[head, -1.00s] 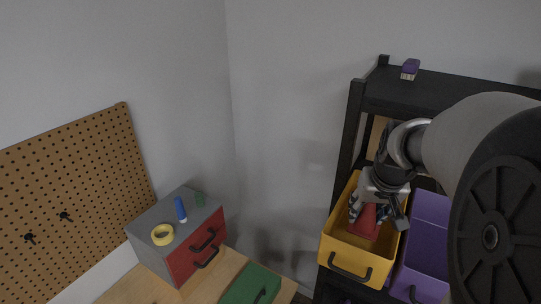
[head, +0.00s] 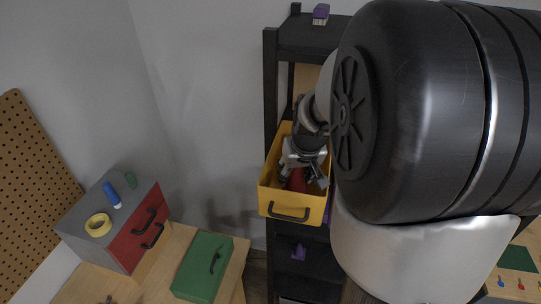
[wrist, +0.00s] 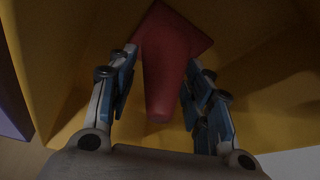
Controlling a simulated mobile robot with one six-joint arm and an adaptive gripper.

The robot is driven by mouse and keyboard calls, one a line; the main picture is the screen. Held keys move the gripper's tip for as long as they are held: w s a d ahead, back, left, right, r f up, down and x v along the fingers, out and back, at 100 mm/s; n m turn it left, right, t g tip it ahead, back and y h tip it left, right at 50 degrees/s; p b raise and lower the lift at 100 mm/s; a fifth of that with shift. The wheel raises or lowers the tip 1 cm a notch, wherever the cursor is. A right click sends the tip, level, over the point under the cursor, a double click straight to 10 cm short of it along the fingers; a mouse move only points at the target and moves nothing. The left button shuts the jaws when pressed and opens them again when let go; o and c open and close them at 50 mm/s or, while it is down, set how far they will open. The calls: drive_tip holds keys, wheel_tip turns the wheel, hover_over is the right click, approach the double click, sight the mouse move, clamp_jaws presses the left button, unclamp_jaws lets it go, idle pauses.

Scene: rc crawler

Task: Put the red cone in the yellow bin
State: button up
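The red cone (wrist: 166,62) is inside the yellow bin (head: 291,213), which stands on the black shelf. In the wrist view its narrow end points toward my gripper and its square base lies at the far end, against the bin's yellow inside (wrist: 262,75). In the head view the cone (head: 298,181) shows partly behind the fingers. My gripper (head: 304,178) reaches down into the bin. Its fingers (wrist: 161,80) are spread, one on each side of the cone, with a gap by its narrow end. Whether the base fully rests on the bin floor is hard to see.
A black shelf post (head: 270,95) stands left of the bin, and my arm covers much of the right side. A grey drawer box with red fronts (head: 138,240) and a green case (head: 203,266) sit on the wooden bench at lower left.

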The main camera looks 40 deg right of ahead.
drive_tip(key=shift+o, duration=1.2)
drive_tip(key=shift+r, duration=0.15)
drive_tip(key=shift+r+p, duration=0.35)
drive_tip(key=shift+p, duration=0.05)
drive_tip(key=p+v, duration=0.7)
drive_tip(key=v, duration=0.4)
drive_tip(key=shift+s+a, duration=0.15)
drive_tip(key=shift+s, duration=0.05)
drive_tip(key=shift+w, duration=0.1)
